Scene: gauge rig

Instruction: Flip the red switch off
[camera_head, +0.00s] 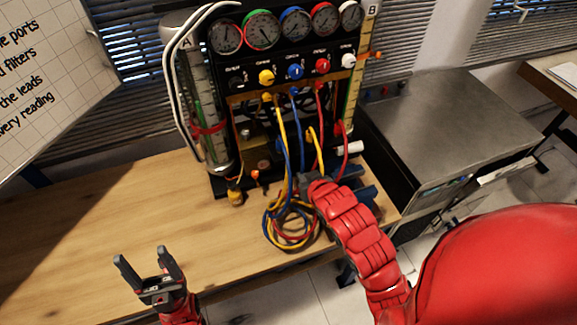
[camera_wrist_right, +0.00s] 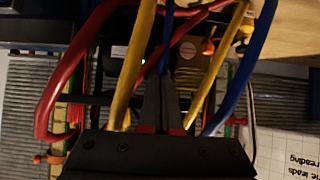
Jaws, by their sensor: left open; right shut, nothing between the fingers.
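The gauge rig stands on the wooden bench, with a red knob (camera_head: 322,65) in its row of coloured knobs. I cannot make out a separate red switch in either view. My right gripper (camera_wrist_right: 163,88) is shut and empty, pointing in among the hoses at the rig's lower part. In the head view its fingers are mostly hidden by my red arm and the hoses. My left gripper (camera_head: 146,262) is open and empty over the bench's front left, apart from the rig.
Yellow hoses (camera_wrist_right: 133,65), a blue hose (camera_wrist_right: 250,65) and a red hose (camera_wrist_right: 70,75) surround my right fingers. A hose coil (camera_head: 290,226) lies at the bench's front edge. A metal-topped cabinet (camera_head: 450,115) stands right of the rig. The bench's left side (camera_head: 90,220) is clear.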

